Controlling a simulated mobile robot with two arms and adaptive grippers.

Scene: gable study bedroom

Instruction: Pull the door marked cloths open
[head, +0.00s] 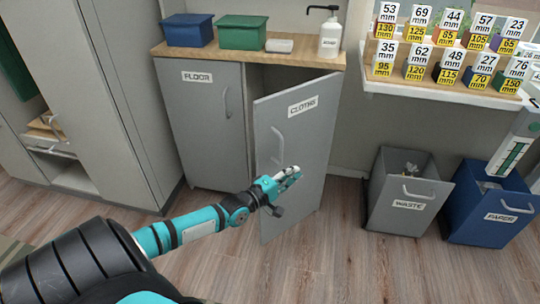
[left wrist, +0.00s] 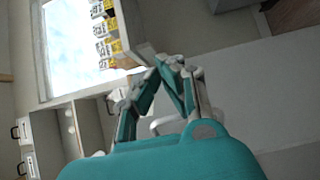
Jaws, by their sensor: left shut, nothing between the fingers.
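The grey door marked CLOTHS (head: 310,140) stands partly open on the low cabinet, swung out into the room, with a dark gap behind its left edge. Its pale bar handle (head: 277,146) is on the door's left part. My left gripper (head: 292,174) is shut and empty in front of the door, a little below and right of the handle. Whether it touches the door cannot be told. In the left wrist view the fingers (left wrist: 168,64) come together at their tips with nothing between them.
The FLOOR door (head: 205,120) beside it is shut. Blue and green boxes (head: 188,30) and a soap bottle (head: 330,38) stand on the wooden top (head: 290,57). A grey WASTE bin (head: 408,190) and a blue PAPER bin (head: 495,213) stand to the right. The floor before the door is clear.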

